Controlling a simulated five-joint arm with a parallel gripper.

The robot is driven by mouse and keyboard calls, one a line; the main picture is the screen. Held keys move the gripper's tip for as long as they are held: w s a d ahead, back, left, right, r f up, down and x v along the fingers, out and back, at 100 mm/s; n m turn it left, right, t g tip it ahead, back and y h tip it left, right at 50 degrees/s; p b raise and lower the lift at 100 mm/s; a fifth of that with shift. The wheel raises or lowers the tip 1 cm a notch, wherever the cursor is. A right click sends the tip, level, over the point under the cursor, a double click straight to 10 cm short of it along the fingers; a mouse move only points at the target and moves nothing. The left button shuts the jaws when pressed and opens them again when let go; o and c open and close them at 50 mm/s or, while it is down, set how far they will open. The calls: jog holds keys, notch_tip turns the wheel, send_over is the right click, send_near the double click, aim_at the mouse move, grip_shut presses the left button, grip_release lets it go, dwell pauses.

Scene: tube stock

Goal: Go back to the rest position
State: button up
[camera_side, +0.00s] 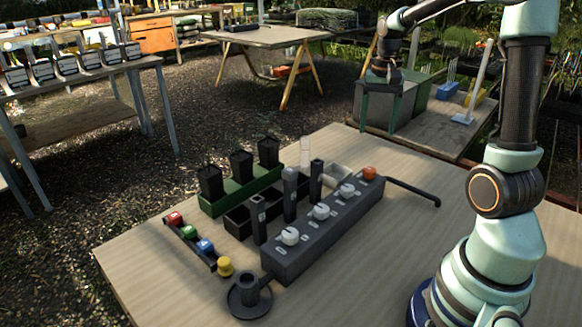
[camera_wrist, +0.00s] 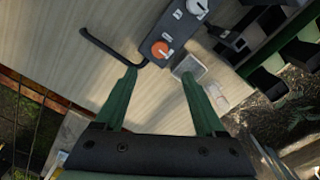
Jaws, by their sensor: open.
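My gripper (camera_side: 379,118) is raised above the far right side of the table in the side view. In the wrist view its two green fingers (camera_wrist: 158,75) are spread apart with nothing between them. Below it, the wrist view shows the grey block with its orange button (camera_wrist: 160,49) and a white knob (camera_wrist: 197,9). In the side view this grey block (camera_side: 325,232) lies across the middle of the table, apart from my gripper.
Dark upright tubes (camera_side: 290,195) stand behind the block. A green tray (camera_side: 238,192) holds black pots. A strip with coloured caps (camera_side: 188,232) and a round black holder (camera_side: 249,301) are at the front left. A black bent rod (camera_side: 415,190) extends right.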

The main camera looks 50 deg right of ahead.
jog(key=shift+r, duration=0.2)
jog(key=shift+a, duration=0.1)
